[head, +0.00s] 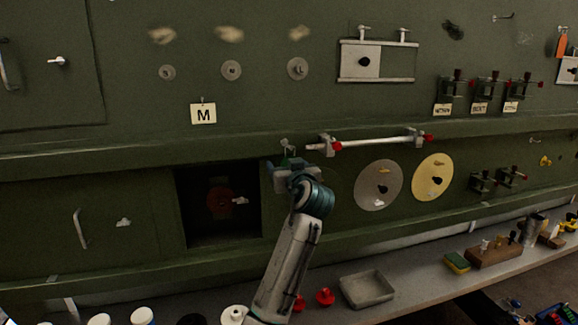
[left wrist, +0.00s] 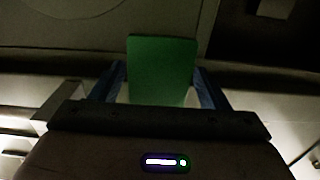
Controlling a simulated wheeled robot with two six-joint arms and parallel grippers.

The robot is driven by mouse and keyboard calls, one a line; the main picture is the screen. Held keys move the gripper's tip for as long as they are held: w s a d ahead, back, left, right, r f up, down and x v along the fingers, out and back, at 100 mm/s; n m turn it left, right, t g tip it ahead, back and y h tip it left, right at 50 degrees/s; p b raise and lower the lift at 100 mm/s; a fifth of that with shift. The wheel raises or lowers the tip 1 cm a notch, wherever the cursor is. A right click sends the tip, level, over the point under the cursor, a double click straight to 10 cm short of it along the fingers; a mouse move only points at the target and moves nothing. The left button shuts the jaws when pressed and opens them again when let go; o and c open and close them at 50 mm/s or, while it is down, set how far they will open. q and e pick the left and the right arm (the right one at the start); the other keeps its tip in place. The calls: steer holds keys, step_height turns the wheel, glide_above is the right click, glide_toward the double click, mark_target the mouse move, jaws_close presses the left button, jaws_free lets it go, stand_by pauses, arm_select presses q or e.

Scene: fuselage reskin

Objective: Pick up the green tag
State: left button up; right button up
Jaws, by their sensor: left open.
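The green tag (left wrist: 160,68) shows in the left wrist view as a flat green rectangle, upright in the picture. It stands between the two blue fingers of my left gripper (left wrist: 160,88), with its lower end near the gripper's dark body. The fingers are open, one on each side of it; I cannot tell whether either touches it. In the head view my left gripper (head: 291,168) is up at the green wall, just below a small hook (head: 287,143). The tag is mostly hidden there by the gripper. My right gripper is not in view.
A dark square opening (head: 215,225) lies left of the gripper. A white rod (head: 372,143) with red ends is at its upper right, and a grey disc (head: 379,186) to its right. A shelf below holds a grey tray (head: 367,290) and a wooden block (head: 494,253).

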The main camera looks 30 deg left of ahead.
arm_select(q)
steer(key=shift+d, duration=0.15)
steer(key=c, duration=1.1)
steer(key=shift+o, duration=0.2)
steer(key=shift+r, duration=0.1)
